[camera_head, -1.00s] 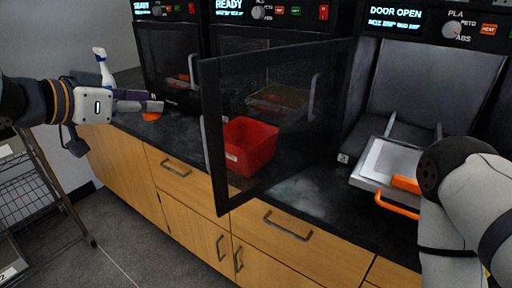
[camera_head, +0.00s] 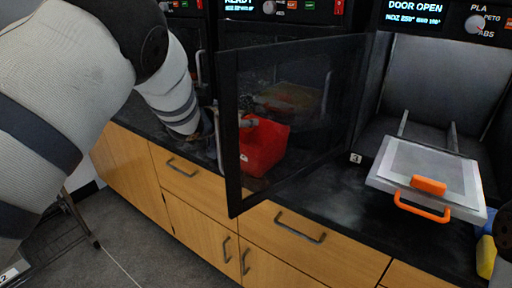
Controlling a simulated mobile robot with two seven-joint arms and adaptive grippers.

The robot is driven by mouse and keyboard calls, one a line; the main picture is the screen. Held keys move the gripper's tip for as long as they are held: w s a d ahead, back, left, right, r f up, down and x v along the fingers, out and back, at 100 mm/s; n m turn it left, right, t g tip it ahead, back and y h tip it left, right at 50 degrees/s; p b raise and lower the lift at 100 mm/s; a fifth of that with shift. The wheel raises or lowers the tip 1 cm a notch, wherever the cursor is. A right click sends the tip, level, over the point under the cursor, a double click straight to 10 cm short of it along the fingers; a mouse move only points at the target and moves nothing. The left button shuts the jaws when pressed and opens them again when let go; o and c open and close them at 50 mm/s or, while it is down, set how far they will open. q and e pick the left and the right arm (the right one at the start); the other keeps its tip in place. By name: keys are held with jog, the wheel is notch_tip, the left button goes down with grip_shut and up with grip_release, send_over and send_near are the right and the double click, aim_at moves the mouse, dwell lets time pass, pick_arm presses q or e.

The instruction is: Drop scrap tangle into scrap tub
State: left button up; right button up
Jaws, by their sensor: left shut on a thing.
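The scrap tub is a red open bin (camera_head: 268,146) on the dark counter, seen partly through the glass of the open printer door. My left arm reaches in from the upper left. My left gripper (camera_head: 246,122) is behind the door, at the tub's left rim, and shows only dimly through the glass. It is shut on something. The scrap tangle cannot be made out clearly there; the arm, the door frame and the dark glass hide most of that spot. My right gripper is not in view.
The open printer door (camera_head: 290,120) juts out over the counter, close to my left arm. A print bed with an orange handle (camera_head: 423,210) and an orange block (camera_head: 429,186) is pulled out at right. A yellow and blue object (camera_head: 487,252) lies at the right edge.

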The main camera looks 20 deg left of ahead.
pick_arm(q)
jog(key=shift+f, duration=0.45)
jog(key=shift+r, duration=0.15)
jog(key=o, duration=0.8)
jog(key=v, duration=1.2)
